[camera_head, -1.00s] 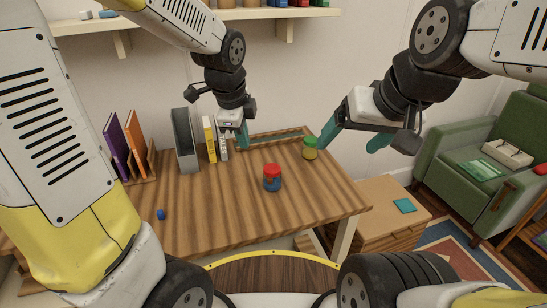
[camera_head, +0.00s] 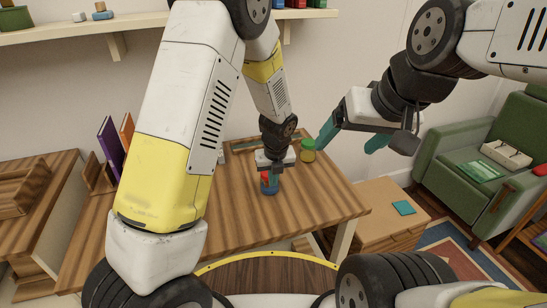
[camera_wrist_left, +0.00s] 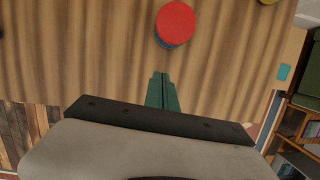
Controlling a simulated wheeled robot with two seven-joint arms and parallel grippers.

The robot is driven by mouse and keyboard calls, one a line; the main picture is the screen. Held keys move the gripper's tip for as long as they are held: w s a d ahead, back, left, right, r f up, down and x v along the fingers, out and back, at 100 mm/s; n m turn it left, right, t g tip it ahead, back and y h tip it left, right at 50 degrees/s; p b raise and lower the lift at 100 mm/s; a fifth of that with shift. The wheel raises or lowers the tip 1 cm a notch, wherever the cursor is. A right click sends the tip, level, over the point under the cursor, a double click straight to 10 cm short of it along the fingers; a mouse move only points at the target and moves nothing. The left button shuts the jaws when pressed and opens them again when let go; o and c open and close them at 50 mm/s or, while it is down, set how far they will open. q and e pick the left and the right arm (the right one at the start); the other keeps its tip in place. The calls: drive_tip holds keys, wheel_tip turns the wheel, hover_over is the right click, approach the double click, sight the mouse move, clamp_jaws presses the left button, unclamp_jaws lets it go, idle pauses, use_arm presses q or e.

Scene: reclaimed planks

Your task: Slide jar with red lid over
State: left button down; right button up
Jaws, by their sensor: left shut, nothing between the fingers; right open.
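The jar with the red lid (camera_head: 266,186) stands upright on the wooden table (camera_head: 315,206). In the head view it is partly hidden behind my left gripper (camera_head: 275,178). In the left wrist view the red lid (camera_wrist_left: 175,22) shows from above, just beyond the shut green fingertips (camera_wrist_left: 161,78), with a small gap in the picture. I cannot tell whether they touch the jar. My left gripper is shut and empty. My right gripper (camera_head: 350,142) is open and empty, above the table's right back side.
A jar with a yellow-green lid (camera_head: 307,150) stands near the table's back right edge. Books (camera_head: 112,145) stand at the left, partly hidden by my left arm. A low wooden cabinet (camera_head: 385,210) and a green armchair (camera_head: 470,150) are at the right. The table's front right is clear.

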use_arm(q)
drive_tip(key=shift+w+a+f, duration=0.15)
drive_tip(key=shift+w+f, duration=0.2)
drive_tip(key=shift+w, duration=0.4)
drive_tip(key=shift+w+a+f, duration=0.2)
drive_tip(key=shift+w+f, duration=0.1)
drive_tip(key=shift+w, duration=0.45)
drive_tip(key=shift+w+a+f, duration=0.15)
drive_tip(key=shift+w+f, duration=0.2)
drive_tip(key=shift+w, duration=0.4)
